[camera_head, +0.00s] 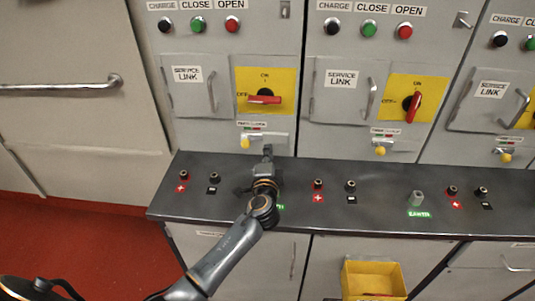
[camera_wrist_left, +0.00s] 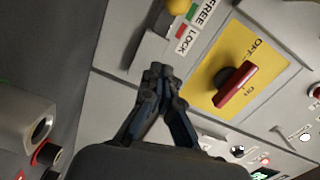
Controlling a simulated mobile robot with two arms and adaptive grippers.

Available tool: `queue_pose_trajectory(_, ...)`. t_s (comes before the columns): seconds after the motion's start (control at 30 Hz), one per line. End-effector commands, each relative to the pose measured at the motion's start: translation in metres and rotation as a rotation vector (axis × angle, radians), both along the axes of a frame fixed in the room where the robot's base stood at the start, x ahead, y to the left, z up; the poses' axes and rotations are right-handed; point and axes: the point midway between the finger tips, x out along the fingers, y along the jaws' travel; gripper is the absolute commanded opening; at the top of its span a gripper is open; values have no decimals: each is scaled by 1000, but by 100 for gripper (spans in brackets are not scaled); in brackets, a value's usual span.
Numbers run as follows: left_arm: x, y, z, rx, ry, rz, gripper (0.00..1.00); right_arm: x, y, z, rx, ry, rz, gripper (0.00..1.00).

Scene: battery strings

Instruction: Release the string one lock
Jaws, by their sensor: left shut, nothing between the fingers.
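The lock of the leftmost panel in the head view is a pale plate with a yellow knob (camera_head: 245,143) at its left end. The knob also shows at the top edge of the left wrist view (camera_wrist_left: 178,6), partly cut off, nearer the word FREE than LOCK on its label (camera_wrist_left: 195,27). My left gripper (camera_head: 267,152) is shut and empty, just in front of the panel, below and right of the knob. Its closed fingertips show in the left wrist view (camera_wrist_left: 157,75), apart from the knob. My right gripper is not in view.
A red rotary handle (camera_head: 264,98) on a yellow plate sits above the lock, lying horizontal. The neighbouring panel has an upright red handle (camera_head: 412,106) and its own yellow knob (camera_head: 380,151). A dark ledge (camera_head: 330,217) with terminals runs below. A yellow bin (camera_head: 373,277) stands lower right.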

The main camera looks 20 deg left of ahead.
Motion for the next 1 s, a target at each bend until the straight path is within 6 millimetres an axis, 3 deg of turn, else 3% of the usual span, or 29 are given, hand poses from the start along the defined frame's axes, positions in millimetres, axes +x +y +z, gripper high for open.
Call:
queue_pose_trajectory(0.17, -26, -8, -2, -2, 2, 0, 0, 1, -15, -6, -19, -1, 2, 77)
queue_pose_trajectory(0.4, -65, -22, 0, -3, 2, -1, 0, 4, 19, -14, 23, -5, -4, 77)
queue_pose_trajectory(0.5, -76, -26, 1, -1, 2, 0, 0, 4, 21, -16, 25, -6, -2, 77)
queue_pose_trajectory(0.73, -85, -28, 3, 1, 1, 0, 0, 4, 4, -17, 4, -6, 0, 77)
queue_pose_trajectory(1.0, -84, -28, 3, 1, 1, 0, 0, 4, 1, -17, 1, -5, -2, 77)
